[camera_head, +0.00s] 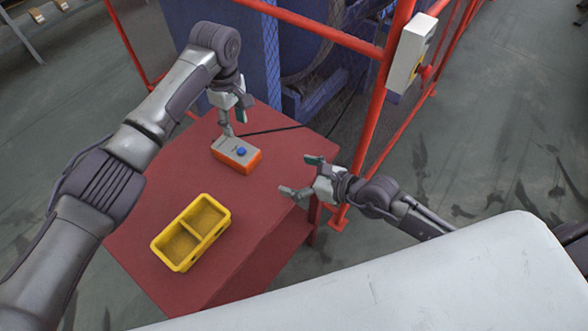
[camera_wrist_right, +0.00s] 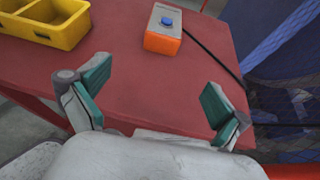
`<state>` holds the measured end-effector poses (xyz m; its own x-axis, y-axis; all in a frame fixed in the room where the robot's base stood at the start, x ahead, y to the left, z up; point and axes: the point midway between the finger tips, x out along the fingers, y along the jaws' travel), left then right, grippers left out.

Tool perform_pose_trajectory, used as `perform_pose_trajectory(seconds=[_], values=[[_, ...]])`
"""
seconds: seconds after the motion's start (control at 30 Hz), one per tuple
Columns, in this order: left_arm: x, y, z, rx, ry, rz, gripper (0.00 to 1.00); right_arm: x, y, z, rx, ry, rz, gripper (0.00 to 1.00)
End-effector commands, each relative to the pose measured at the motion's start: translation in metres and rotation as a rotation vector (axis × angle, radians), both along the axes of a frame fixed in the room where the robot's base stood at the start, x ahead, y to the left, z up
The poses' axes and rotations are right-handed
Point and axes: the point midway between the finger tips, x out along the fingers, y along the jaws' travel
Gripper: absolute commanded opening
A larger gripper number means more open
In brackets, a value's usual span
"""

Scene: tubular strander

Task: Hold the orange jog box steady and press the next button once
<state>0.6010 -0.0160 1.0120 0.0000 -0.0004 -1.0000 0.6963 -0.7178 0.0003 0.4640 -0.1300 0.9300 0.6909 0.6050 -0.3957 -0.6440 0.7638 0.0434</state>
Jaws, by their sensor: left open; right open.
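The orange jog box (camera_head: 237,155) lies on the red table, with a grey top, a blue button (camera_head: 241,151) and a black cable running off its far side. It also shows in the right wrist view (camera_wrist_right: 163,42), ahead of the fingers. My left gripper (camera_head: 232,120) is open just above the box's far end; I cannot tell whether a finger touches it. My right gripper (camera_head: 302,177) is open and empty near the table's right edge, to the right of the box and apart from it. Its two green-padded fingers (camera_wrist_right: 152,95) are wide apart in the right wrist view.
A yellow two-compartment bin (camera_head: 191,232) stands on the red table (camera_head: 150,210), nearer than the box. A red guard fence (camera_head: 372,110) with a grey switch box (camera_head: 411,52) rises behind the table. The table between bin and box is clear.

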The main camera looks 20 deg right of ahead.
Motion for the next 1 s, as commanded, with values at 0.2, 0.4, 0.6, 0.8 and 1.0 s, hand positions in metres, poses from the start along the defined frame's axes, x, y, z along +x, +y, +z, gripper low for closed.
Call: perform_pose_trajectory(seconds=[0.2, 0.4, 0.6, 0.8, 1.0], values=[[0.0, 0.0, 0.0, 0.0, 0.0, 0.0, 0.42, 0.015, 0.01, 0.002, -0.026, -0.045, 0.007, 1.0], [0.0, 0.0, 0.0, 0.0, 0.0, 0.0, 0.42, 0.041, 0.032, -0.012, -0.023, -0.043, 0.007, 1.0], [0.0, 0.0, 0.0, 0.0, 0.0, 0.0, 0.42, 0.069, 0.056, -0.027, -0.023, -0.042, 0.007, 1.0], [0.0, 0.0, 0.0, 0.0, 0.0, 0.0, 0.42, 0.09, 0.074, -0.039, -0.023, -0.041, 0.008, 1.0], [0.0, 0.0, 0.0, 0.0, 0.0, 0.0, 0.42, 0.099, 0.082, -0.045, -0.024, -0.04, 0.008, 1.0]])
